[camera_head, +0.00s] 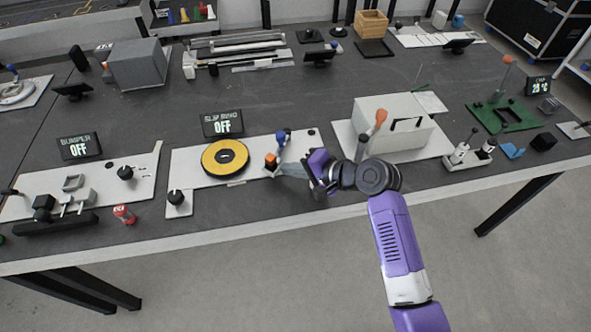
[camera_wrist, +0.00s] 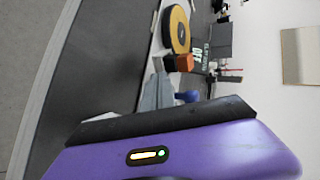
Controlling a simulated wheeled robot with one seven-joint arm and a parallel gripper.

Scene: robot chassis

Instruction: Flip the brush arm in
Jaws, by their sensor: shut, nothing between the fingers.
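The slip ring station has a yellow disc (camera_head: 225,158) with a dark centre on a white plate (camera_head: 190,163); the disc also shows in the wrist view (camera_wrist: 178,30). Right of it is what looks like the brush arm, with an orange block (camera_head: 271,160) and a blue knob (camera_head: 281,137). The wrist view shows the orange block (camera_wrist: 184,62) and blue knob (camera_wrist: 188,96) too. My gripper (camera_head: 281,169) is shut and empty, its grey fingers (camera_wrist: 158,88) pointing left, close beside the orange block. I cannot tell whether they touch it. The arm's pivot is hard to make out.
The slip ring display (camera_head: 222,124) reads OFF. A black dial (camera_head: 176,197) sits at the plate's front left. A white box (camera_head: 392,125) with a red-knobbed lever (camera_head: 380,117) stands right of my gripper. The table's front edge is close by.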

